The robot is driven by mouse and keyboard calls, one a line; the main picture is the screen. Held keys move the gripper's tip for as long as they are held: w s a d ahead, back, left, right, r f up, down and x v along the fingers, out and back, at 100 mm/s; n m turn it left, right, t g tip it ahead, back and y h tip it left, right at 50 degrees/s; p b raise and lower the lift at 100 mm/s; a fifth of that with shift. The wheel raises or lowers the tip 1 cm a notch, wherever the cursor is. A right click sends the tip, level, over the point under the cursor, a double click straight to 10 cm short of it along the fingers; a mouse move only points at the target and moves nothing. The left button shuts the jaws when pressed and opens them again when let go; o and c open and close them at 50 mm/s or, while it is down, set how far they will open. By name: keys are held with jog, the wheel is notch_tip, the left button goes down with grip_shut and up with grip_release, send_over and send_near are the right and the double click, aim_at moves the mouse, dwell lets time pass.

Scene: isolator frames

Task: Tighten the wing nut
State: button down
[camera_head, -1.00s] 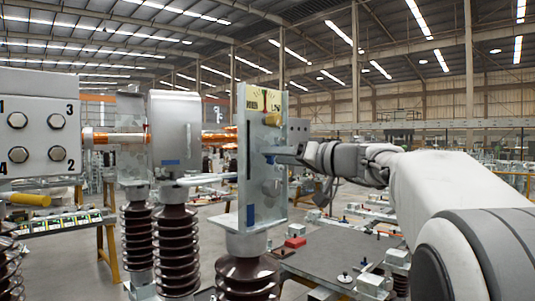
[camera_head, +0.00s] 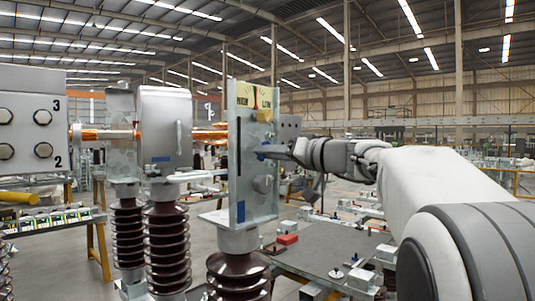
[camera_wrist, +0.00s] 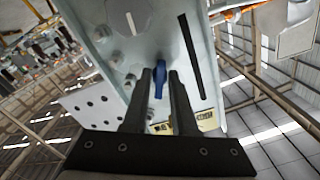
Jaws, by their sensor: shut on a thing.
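The wing nut (camera_wrist: 158,82) is blue and sits on the front of an upright grey metal panel (camera_head: 247,200). In the wrist view its wings lie between the two dark fingers of my gripper (camera_wrist: 161,76), which is shut on it. In the head view my gripper (camera_head: 268,152) reaches in from the right and its tip meets the panel, with a little blue showing there. The fingers hide part of the nut, and I cannot see its thread.
A round grey knob (camera_head: 263,184) is just below the nut. A black slot (camera_wrist: 191,55) runs beside it in the wrist view. The panel stands on a brown ribbed insulator (camera_head: 238,275). A grey box (camera_head: 165,130) stands to the left. A low table (camera_head: 325,252) lies behind.

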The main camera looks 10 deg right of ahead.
jog(key=shift+r+m+p, duration=0.2)
jog(key=shift+m+p, duration=4.5)
jog(key=shift+m, duration=9.6)
jog(key=c, duration=0.7)
grip_release()
